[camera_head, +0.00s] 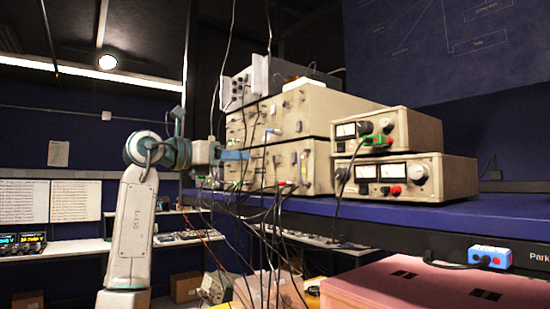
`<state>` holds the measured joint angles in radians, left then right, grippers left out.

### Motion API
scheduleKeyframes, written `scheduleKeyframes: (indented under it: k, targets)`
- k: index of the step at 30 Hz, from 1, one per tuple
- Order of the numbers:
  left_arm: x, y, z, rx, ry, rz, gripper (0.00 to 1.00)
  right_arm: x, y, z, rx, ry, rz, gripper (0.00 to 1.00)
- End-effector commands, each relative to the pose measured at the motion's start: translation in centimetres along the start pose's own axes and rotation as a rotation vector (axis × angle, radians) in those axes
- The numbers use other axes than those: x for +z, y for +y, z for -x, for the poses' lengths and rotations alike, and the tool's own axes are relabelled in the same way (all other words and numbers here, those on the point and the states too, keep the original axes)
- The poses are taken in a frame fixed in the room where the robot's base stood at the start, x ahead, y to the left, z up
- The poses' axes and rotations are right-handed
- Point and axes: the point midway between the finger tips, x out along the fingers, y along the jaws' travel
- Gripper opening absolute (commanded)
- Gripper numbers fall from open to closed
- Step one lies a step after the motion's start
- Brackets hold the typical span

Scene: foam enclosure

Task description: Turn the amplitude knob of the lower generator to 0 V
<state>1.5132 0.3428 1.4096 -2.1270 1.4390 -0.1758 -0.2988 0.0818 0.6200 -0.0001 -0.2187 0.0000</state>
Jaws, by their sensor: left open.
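Two large beige instruments are stacked on the blue shelf (480,212), an upper one (330,107) and a lower one (322,166). The lower one seems to be the lower generator. Its front has several small knobs and plugged cables; I cannot read which knob is amplitude or its setting. My left arm comes in from the left, and my left gripper (238,155) is open at the left part of the stack's front, near the seam between the units. Its fingertips look close to the panel; contact cannot be told. The gripper hides part of the panel. My right gripper is out of view.
Two smaller metered units, an upper one (417,128) and a lower one (447,178), stand right of the stack. Loose black cables (272,240) hang before the shelf. A pink box (420,285) and a blue connector box (490,257) are at lower right.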

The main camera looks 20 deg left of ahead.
Motion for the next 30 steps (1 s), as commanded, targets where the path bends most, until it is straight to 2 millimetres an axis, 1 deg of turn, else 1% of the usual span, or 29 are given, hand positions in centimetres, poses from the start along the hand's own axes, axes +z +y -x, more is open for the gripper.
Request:
scheduleKeyframes:
  k: [5, 9, 15, 18, 21, 29, 30]
  targets:
    - [0.3, -0.1, -3.0, -0.006, 0.003, 0.005, 0.4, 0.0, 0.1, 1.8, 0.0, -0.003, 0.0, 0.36]
    - [0.3, -0.1, -5.8, -0.007, 0.003, 0.006, 0.4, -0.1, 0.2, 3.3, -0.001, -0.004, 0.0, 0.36]
    - [0.3, -0.1, -8.9, -0.005, 0.001, 0.005, 0.4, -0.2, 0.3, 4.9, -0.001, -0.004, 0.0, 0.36]
    - [0.1, -0.1, -9.8, -0.005, 0.002, 0.004, 0.4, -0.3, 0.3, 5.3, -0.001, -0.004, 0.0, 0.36]
    - [-0.1, -0.1, -10.3, -0.004, 0.001, 0.004, 0.4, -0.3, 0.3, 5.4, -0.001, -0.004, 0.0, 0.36]
    - [-0.2, -0.1, -10.4, -0.004, 0.0, 0.004, 0.4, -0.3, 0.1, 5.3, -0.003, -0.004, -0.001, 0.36]
    - [-0.2, -0.1, -10.4, -0.004, 0.0, 0.004, 0.36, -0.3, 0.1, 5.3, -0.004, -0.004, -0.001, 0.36]
